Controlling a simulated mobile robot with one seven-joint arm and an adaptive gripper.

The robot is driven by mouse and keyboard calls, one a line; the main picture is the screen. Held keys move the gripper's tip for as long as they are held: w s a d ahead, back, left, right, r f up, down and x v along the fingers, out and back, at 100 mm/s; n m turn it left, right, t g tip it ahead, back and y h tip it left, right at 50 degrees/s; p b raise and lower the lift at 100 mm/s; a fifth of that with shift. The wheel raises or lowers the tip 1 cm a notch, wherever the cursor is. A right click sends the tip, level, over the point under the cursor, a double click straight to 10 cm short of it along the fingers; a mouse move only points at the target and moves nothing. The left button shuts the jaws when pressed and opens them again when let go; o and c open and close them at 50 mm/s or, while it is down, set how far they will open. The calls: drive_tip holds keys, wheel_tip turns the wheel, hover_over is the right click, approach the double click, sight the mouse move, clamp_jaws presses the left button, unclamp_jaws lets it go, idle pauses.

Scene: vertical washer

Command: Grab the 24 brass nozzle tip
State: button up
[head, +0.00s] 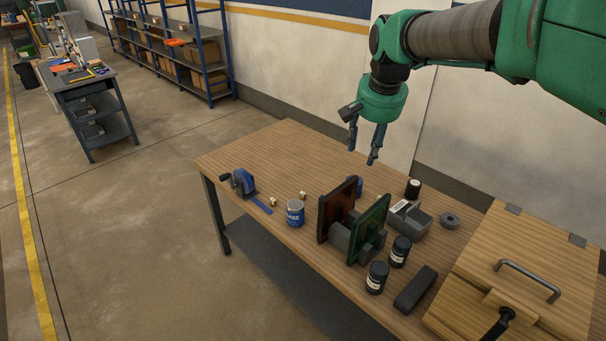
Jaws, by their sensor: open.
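My gripper (361,155) is open and empty. Its two fingers point down above the back part of the wooden workbench (285,150). It hangs clear of the things on the bench, above and behind the dark upright panels. Two small pale, brass-toned pieces lie left of centre on the bench: a left small piece (274,202) and a right small piece (303,196). Both are too small to tell whether either is the brass nozzle tip. No number 24 is readable. The area behind the upright panels is partly hidden.
A blue tape dispenser (243,182) and blue-labelled can (295,213) stand at left. A brown panel (338,209) and green panel (369,230) stand upright mid-bench. Dark jars (377,277) and a wooden box (525,260) are at right. The bench's back left is clear.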

drive_tip(key=w+a+f+m+g+p, duration=0.1)
drive_tip(key=w+a+f, duration=0.25)
drive_tip(key=w, duration=0.45)
drive_tip(key=w+a+f+m+p, duration=0.1)
drive_tip(key=w+a+f+p, duration=0.1)
drive_tip(key=w+f, duration=0.35)
drive_tip(key=w+a+f+g+p, duration=0.1)
drive_tip(key=w+a+f, duration=0.1)
drive_tip(key=w, duration=0.7)
drive_tip(key=w+a+f+m+p, duration=0.1)
drive_tip(key=w+a+f, duration=0.1)
drive_tip(key=w+f, duration=0.2)
drive_tip(key=w+a+f+m+g+p, duration=0.1)
drive_tip(key=w+a+f, duration=0.2)
drive_tip(key=f, duration=0.7)
drive_tip(key=w+a+f+p, duration=0.1)
drive_tip(key=w+a+f, duration=0.2)
drive_tip(key=w+f, duration=0.2)
wheel_tip(320, 180, down, 3)
drive_tip(key=shift+w+a+r+m+p, duration=0.1)
drive_tip(key=shift+w+a+m+p, duration=0.1)
drive_tip(key=shift+m+p, duration=0.2)
hover_over(303, 193)
drive_tip(key=shift+w+f+b, duration=0.1)
drive_tip(key=shift+f+b, duration=0.35)
drive_tip(key=shift+f, duration=3.85)
drive_tip(key=shift+f, duration=0.15)
